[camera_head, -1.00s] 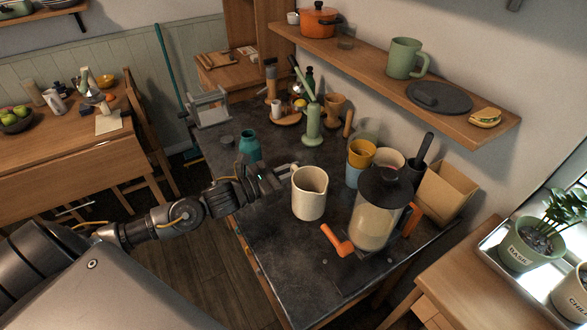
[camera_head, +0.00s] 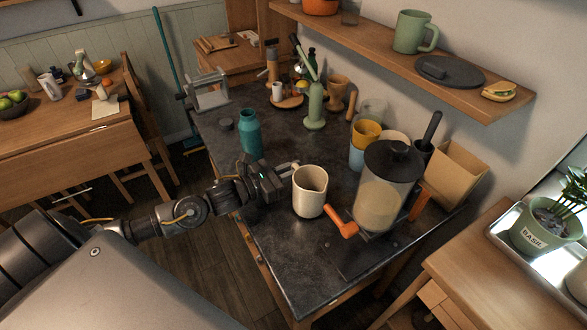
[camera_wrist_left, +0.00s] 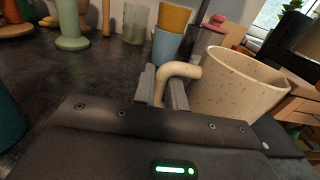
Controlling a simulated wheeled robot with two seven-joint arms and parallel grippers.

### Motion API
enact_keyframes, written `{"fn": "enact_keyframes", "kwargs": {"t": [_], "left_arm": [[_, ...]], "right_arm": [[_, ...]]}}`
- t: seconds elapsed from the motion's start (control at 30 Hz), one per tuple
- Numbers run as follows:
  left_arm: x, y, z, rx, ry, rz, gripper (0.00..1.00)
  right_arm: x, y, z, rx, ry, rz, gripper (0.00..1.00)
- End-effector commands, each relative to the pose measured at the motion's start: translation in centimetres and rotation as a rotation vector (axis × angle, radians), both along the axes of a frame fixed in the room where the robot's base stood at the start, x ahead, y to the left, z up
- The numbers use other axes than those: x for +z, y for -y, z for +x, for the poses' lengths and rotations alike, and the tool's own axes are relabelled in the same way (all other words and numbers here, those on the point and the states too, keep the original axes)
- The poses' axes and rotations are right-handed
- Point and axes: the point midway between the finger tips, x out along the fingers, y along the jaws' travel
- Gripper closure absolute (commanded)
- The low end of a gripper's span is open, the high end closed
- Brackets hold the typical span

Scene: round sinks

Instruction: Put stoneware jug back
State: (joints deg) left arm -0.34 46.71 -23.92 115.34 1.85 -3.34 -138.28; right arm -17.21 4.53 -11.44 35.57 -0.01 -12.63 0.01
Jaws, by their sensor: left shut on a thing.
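The stoneware jug (camera_head: 309,193) is cream and speckled, and stands upright at the dark counter's front edge area in the head view. Its handle faces my left gripper (camera_head: 283,172). In the left wrist view the jug (camera_wrist_left: 232,88) is at the right, and its curved handle (camera_wrist_left: 178,72) passes between the gripper's fingers (camera_wrist_left: 165,90). My left gripper is shut on the handle. Whether the jug's base touches the counter is hard to tell. My right gripper is not in view.
A grain dispenser (camera_head: 384,190) with an orange handle stands close to the jug's right. A teal bottle (camera_head: 250,133) stands behind my left gripper. Stacked cups (camera_head: 363,145) and a cardboard box (camera_head: 455,175) are behind. A wall shelf (camera_head: 400,65) holds a green mug (camera_head: 411,32).

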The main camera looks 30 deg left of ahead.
Motion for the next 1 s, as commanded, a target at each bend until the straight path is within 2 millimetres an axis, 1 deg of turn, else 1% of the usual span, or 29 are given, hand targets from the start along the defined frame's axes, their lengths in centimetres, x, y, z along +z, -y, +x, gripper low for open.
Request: {"fn": "enact_keyframes", "kwargs": {"t": [0.27,0.9,0.93,1.0], "left_arm": [[0.0,0.0,0.0,0.000,0.003,-0.002,1.00],[-1.2,0.0,0.0,0.000,0.003,-0.002,1.00],[-1.1,0.0,0.0,0.000,0.003,-0.002,0.83],[-1.1,0.0,0.0,0.000,0.003,-0.002,0.74]], "right_arm": [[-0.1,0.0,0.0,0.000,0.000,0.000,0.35],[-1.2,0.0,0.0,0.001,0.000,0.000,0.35],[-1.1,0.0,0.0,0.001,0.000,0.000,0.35],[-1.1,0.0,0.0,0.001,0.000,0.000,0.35]]}}
